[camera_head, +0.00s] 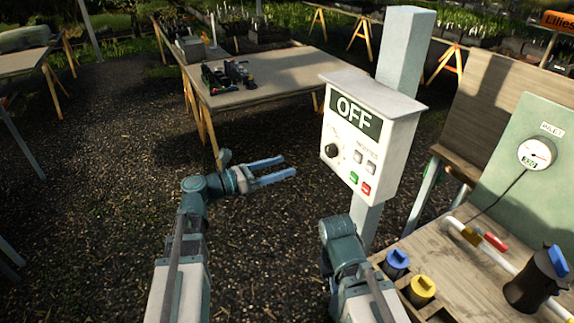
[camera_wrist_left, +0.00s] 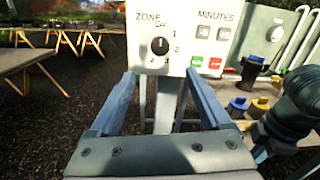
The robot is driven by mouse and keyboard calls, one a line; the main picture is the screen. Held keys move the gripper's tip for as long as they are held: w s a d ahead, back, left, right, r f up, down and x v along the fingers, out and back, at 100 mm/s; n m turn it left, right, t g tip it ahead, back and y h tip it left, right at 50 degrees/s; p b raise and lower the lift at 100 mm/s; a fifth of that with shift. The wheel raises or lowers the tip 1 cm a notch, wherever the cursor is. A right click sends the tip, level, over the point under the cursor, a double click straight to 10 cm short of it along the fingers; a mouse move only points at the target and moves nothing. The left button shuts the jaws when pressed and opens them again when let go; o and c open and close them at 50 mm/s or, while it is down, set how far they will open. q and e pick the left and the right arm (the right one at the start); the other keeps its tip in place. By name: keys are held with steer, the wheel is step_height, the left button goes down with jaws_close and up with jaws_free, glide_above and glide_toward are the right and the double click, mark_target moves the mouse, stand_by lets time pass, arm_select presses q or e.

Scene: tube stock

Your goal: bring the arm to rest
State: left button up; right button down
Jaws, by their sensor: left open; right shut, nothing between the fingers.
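My left gripper (camera_head: 289,165) is open and empty in the head view, its two pale blue fingers pointing right toward the control box. In the left wrist view my left gripper (camera_wrist_left: 159,76) has its fingers apart, with the control box (camera_wrist_left: 188,35) beyond them and nothing between. The white control box (camera_head: 366,137) is on a post and reads OFF, with a black knob (camera_head: 331,151) and green and red buttons. I cannot tell the exact gap from the fingers to the box. My right arm (camera_head: 343,250) shows bent at lower middle; its gripper is not visible.
A wooden bench (camera_head: 453,249) at the right holds a blue-capped pot (camera_head: 396,263), a yellow-capped pot (camera_head: 421,289), a black jug-like item (camera_head: 533,278) and a white pipe (camera_head: 504,262). A table (camera_head: 285,78) stands at the back. Open gravel (camera_head: 100,150) lies at the left.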

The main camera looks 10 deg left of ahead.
stand_by(0.4)
arm_select(q)
steer(key=s+d+f+m+g+y, duration=0.5)
steer(key=s+d+f+m+g, duration=0.45)
steer(key=f+m, duration=0.45)
steer(key=s+a+f+m+y, duration=0.3)
steer(key=s+f+m+y, duration=0.5)
steer(key=m, duration=0.8)
steer(key=shift+s+a+f+g+y, duration=0.15)
steer(key=shift+s+a+g+y, duration=0.2)
steer(key=shift+s+y, duration=1.05)
steer(key=shift+w+y, duration=0.3)
steer(key=shift+w, duration=0.15)
